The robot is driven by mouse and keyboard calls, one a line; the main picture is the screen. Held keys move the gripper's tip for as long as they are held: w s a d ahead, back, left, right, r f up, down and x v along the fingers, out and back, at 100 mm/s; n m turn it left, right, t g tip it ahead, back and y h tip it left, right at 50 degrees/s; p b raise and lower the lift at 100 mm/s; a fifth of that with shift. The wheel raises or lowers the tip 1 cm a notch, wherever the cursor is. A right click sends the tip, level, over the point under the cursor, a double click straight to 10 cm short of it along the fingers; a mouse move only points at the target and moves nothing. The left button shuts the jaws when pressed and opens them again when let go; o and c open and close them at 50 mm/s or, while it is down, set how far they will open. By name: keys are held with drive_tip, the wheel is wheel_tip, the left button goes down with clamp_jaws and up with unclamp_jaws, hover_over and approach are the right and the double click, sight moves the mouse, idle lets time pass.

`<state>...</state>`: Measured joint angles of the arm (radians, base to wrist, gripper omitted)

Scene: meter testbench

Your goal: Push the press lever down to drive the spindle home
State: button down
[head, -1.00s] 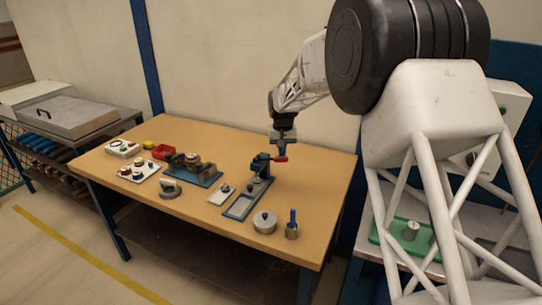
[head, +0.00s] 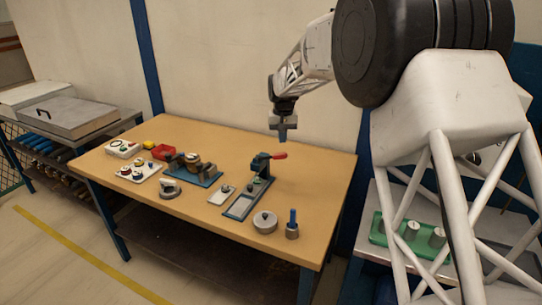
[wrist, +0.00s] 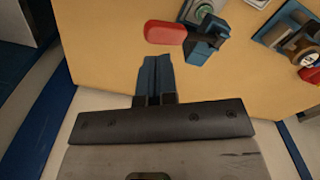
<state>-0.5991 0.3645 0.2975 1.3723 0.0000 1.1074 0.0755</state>
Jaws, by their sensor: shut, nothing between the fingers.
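The blue press (head: 261,165) stands on the table at the back of its blue base plate (head: 233,213). Its lever has a red handle (head: 279,155) that sticks out to the right, close to level with a slight upward tilt. My gripper (head: 282,137) is shut and empty, in the air above the handle and apart from it. In the wrist view, the shut blue fingers (wrist: 156,75) point at bare tabletop, with the red handle (wrist: 165,32) just beyond the tips and the press (wrist: 206,38) to its right. The spindle cannot be made out clearly.
A lidded round pot (head: 265,222) and a cup with a blue-handled tool (head: 292,230) stand near the front right edge. A small grey plate (head: 221,194) and a blue fixture (head: 197,173) are left of the press. The tabletop right of the press is clear.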

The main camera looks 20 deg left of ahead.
drive_tip(key=shift+r, duration=0.6)
drive_tip(key=shift+d+r, duration=0.1)
drive_tip(key=shift+d, duration=0.1)
drive_tip(key=s+d+r+m, duration=0.1)
drive_tip(key=s+d+r, duration=0.35)
drive_tip(key=d, duration=0.65)
drive_tip(key=s+d+r+m+t, duration=0.1)
drive_tip(key=s+d+r, duration=0.4)
drive_tip(key=d, duration=0.6)
drive_tip(key=s+d+r+m, duration=0.1)
drive_tip(key=s+d+r, duration=0.2)
drive_tip(key=s+d, duration=0.6)
drive_tip(key=s+d+m+t, duration=0.1)
drive_tip(key=s+d+m, duration=0.1)
drive_tip(key=s+d, duration=1.2)
drive_tip(key=s+d+f, duration=0.3)
drive_tip(key=s+d, duration=0.1)
drive_tip(key=s, duration=0.4)
drive_tip(key=s+d+f+m, duration=0.1)
drive_tip(key=s+d+f, duration=0.2)
drive_tip(key=s, duration=0.5)
drive_tip(key=shift+d+f+t, duration=0.2)
drive_tip(key=shift+d+t, duration=0.1)
drive_tip(key=shift+d, duration=0.4)
